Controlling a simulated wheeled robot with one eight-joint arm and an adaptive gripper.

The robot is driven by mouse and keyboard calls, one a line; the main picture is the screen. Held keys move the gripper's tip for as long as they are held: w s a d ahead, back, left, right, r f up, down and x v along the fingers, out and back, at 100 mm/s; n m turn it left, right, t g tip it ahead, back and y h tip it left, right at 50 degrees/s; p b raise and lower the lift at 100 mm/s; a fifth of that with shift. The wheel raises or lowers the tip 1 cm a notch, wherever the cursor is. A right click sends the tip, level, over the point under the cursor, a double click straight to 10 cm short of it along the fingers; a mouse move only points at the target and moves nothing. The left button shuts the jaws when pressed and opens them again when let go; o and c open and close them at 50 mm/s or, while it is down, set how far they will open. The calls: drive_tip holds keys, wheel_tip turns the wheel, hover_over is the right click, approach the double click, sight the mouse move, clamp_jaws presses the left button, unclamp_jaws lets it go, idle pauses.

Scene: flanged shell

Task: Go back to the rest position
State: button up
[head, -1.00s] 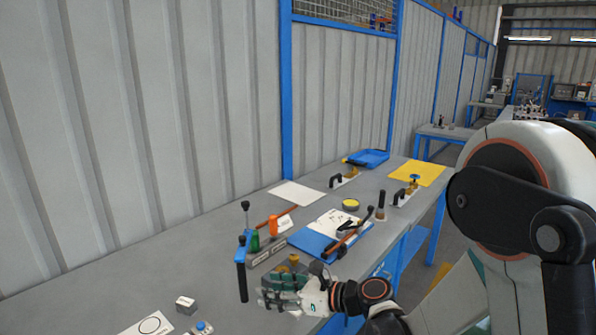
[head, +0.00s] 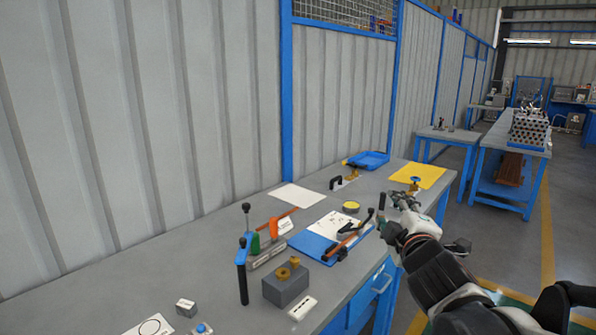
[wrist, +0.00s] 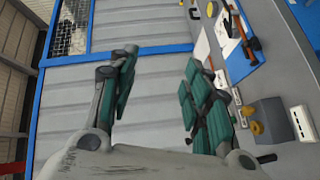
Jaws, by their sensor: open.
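My gripper (head: 390,207) is at the right side of the workbench in the head view, over its front edge, with my arm reaching up from the lower right. In the wrist view my gripper (wrist: 158,85) shows two green-padded fingers spread wide apart with nothing between them. Behind them are the corrugated wall and the bench, turned sideways. A grey block (head: 286,286) with a brass flanged part (head: 287,267) on it stands on the bench, apart from my gripper.
The workbench (head: 130,280) holds a blue clipboard (head: 315,243), a tool rack (head: 266,252), a white label plate (head: 302,307), a yellow sheet (head: 418,174) and a blue tray (head: 367,160). A corrugated wall (head: 130,120) stands behind. Open floor lies at right, before another bench (head: 510,150).

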drive_tip(key=s+f+m+g, duration=0.4)
drive_tip(key=s+f+m, duration=0.2)
drive_tip(key=s, duration=0.4)
drive_tip(key=s+f+m+g+y, duration=0.1)
drive_tip(key=s+f+m+g, duration=0.4)
drive_tip(key=s, duration=0.6)
wheel_tip(320, 180, down, 3)
drive_tip(key=m, duration=0.2)
drive_tip(key=shift+m, duration=0.3)
drive_tip(key=shift+s+r, duration=0.1)
drive_tip(key=shift+s, duration=0.05)
